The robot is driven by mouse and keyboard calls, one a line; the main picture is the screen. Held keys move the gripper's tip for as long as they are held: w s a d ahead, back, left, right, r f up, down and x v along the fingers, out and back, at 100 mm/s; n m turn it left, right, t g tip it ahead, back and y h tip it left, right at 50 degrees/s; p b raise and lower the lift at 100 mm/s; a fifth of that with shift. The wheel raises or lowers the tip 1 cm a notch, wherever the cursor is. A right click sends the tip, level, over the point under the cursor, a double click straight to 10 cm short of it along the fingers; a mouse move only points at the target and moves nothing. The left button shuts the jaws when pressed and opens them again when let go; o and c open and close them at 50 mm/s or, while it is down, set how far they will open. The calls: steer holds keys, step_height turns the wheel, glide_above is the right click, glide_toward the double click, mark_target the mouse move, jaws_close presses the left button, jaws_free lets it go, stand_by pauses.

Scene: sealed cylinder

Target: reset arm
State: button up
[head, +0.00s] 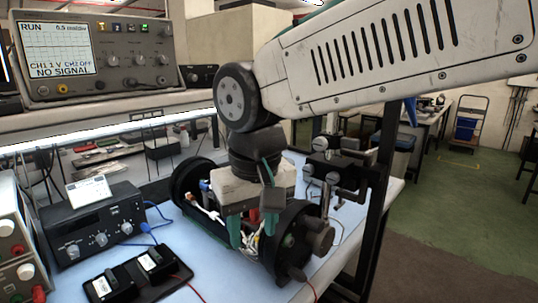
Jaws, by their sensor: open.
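My arm reaches in from the upper right and bends down at a dark round joint. My gripper (252,228) points down over an opened black cylinder (288,248) lying on the bench. The gripper's green-tipped fingers are apart, one on each side of a gap in which red and yellow parts show. The fingertips are at or just inside the cylinder's open middle; I cannot tell whether they touch anything. The cylinder has a round black end at the left and another at the front right, with wires between them. My gripper hides much of its middle.
The light blue bench (215,268) also holds a black instrument (95,226) with a blue cable, a black tray (133,277) with two modules, and a dark knobbed device (335,165) behind the cylinder. An oscilloscope (100,55) stands on the shelf. Green floor is open at right.

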steer(key=s+d+f+m, duration=0.1)
steer(key=s+d, duration=0.3)
steer(key=d, duration=0.5)
steer(key=s+d+f+m, duration=0.2)
steer(key=s+d+m, duration=0.1)
steer(key=d, duration=0.7)
steer(key=s+d+f+m, duration=0.1)
steer(key=s+d, duration=0.4)
steer(key=d, duration=0.5)
steer(key=shift+f+m+h, duration=0.3)
steer(key=shift+f+m, duration=0.1)
steer(key=shift+f, duration=0.3)
